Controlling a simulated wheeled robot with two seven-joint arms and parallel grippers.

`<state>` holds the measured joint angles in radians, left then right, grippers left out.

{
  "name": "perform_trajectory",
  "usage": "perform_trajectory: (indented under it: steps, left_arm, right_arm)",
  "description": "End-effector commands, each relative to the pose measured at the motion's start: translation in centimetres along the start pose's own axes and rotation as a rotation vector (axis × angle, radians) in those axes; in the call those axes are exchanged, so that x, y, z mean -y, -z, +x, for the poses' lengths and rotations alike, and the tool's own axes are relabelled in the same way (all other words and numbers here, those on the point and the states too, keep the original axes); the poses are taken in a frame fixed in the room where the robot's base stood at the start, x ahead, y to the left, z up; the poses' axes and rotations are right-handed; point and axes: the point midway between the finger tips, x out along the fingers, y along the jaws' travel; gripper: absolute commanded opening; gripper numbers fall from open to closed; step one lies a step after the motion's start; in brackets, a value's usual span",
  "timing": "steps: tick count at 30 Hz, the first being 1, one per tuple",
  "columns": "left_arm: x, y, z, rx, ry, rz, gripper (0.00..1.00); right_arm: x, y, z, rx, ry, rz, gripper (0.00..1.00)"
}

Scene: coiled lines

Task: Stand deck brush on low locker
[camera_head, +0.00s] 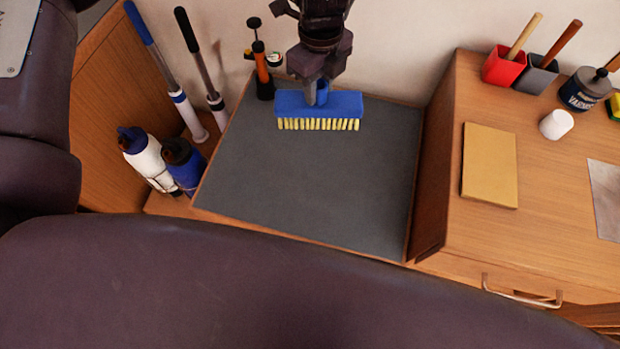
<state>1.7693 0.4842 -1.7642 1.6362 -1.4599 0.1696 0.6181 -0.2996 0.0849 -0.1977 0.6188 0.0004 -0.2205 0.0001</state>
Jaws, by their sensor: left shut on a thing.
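The deck brush (343,104) has a blue block with pale yellow bristles pointing down. My left gripper (318,88) is shut on the middle of the brush from above. The brush is level, with its long side running left to right, over the back part of the low locker. The low locker (310,190) has a dark grey top with a wooden edge. I cannot tell whether the bristles touch the top or hang just above it. My right gripper is not in view.
A black and orange hand pump (262,68) stands at the locker's back left corner. Two bottles (148,160) and two long-handled poles (196,85) stand left. A higher wooden cabinet (540,230) with cups and a tan block (489,165) rises right. The locker's front is clear.

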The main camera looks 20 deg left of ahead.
Motion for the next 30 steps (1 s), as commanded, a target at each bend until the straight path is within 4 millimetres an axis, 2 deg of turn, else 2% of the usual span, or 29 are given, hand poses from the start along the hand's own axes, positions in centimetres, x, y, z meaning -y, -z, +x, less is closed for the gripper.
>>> perform_trajectory:
  steps: [1, 4, 8, 10, 24, 27, 30]
  left_arm:
    - [0.2, 0.3, 0.8, -0.001, 0.001, 0.068, 0.09]
    - [0.5, 0.7, 1.3, -0.002, 0.001, 0.179, 0.09]
    - [0.6, 1.0, 2.0, -0.003, 0.0, 0.246, 0.09]
    - [0.6, 1.0, 3.1, -0.006, -0.002, 0.258, 0.09]
    - [0.5, 1.0, 15.3, -0.007, -0.003, 0.253, 0.09]
    - [0.5, 1.0, 16.9, -0.005, -0.001, 0.254, 0.09]
    - [0.6, 1.0, 17.6, -0.004, 0.001, 0.255, 0.09]
  right_arm:
    - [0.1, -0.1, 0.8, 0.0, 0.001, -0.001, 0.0]
    - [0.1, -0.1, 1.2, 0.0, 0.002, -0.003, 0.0]
    - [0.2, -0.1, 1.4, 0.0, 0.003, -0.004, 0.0]
    - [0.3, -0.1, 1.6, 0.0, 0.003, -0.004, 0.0]
    - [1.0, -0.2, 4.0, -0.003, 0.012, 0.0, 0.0]
    - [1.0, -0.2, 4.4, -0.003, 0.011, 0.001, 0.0]
    - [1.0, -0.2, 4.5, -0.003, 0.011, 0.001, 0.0]
